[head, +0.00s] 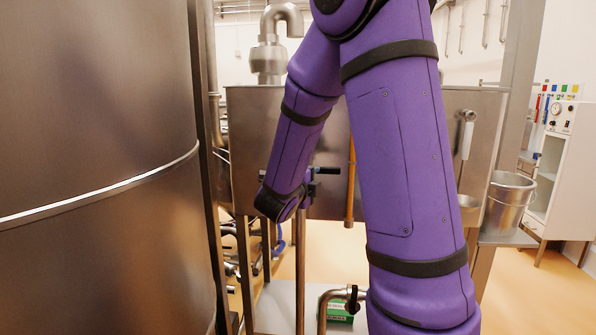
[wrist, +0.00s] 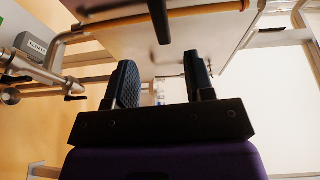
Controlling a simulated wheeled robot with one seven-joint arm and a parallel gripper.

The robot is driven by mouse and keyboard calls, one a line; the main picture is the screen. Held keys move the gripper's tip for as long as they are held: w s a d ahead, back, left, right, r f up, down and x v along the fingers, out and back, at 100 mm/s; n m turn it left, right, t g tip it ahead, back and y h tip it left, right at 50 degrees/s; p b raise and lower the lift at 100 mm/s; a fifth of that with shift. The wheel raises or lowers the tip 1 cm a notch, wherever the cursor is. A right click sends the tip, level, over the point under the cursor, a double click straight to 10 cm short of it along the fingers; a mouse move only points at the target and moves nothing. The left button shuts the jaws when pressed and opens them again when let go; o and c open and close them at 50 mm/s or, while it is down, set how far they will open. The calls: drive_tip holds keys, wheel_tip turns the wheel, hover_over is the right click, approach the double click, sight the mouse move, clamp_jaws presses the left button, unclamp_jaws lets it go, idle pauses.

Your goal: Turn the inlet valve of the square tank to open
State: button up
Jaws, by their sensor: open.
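The square tank (head: 258,140) is a grey metal box behind my purple arm in the head view, with part of its front hidden. A short dark bar (head: 327,170) stands out near its lower front, beside the end of my arm; I cannot tell for sure that it is the inlet valve's handle. In the wrist view my gripper (wrist: 160,80) is open, its two dark fingers apart with nothing held. A dark rod (wrist: 160,22) hangs in view beyond the fingertips, between their lines and apart from them. The valve body is not clearly visible.
A large round metal vessel (head: 95,200) fills the left. Upright pipes (head: 300,270) and a green box (head: 336,306) stand below the tank. A metal bucket (head: 507,205) and a white cabinet (head: 565,165) are at right. Floor is open at lower right.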

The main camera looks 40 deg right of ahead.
sight(326, 172)
drive_tip(key=shift+m+g+h, duration=0.3)
drive_tip(key=shift+m+g, duration=0.1)
drive_tip(key=x, duration=1)
drive_tip(key=shift+w+d+f, duration=0.1)
drive_tip(key=shift+w+d, duration=0.15)
drive_tip(key=shift+d, duration=0.05)
clamp_jaws()
